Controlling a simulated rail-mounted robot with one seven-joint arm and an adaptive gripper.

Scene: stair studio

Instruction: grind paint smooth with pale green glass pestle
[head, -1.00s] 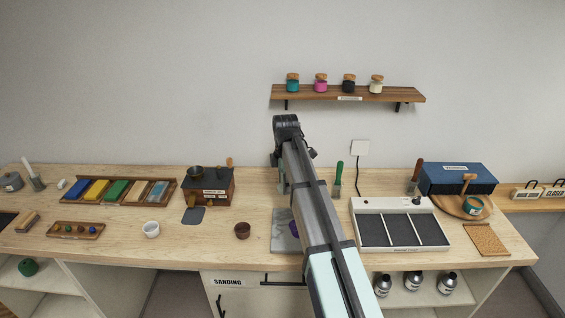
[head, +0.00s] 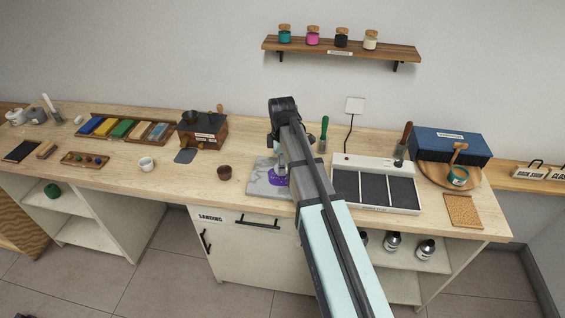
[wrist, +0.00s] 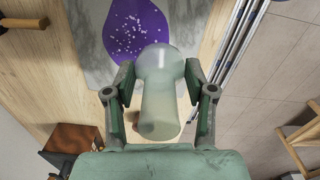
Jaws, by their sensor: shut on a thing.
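My gripper (wrist: 157,88) is shut on the pale green glass pestle (wrist: 159,105), one finger on each side of it in the wrist view. The pestle's wide end points toward the purple paint (wrist: 135,28), which lies on a grey marble slab (wrist: 92,40) and holds pale specks. The pestle end overlaps the paint's edge in this view; I cannot tell whether it touches. In the head view the slab (head: 262,188) and the paint (head: 275,178) show left of my arm, which hides the rest of them and most of the gripper.
A small brown cup (head: 224,172) stands left of the slab. A white tray with dark compartments (head: 376,205) stands close on the right. A green-handled tool (head: 323,130) stands behind.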

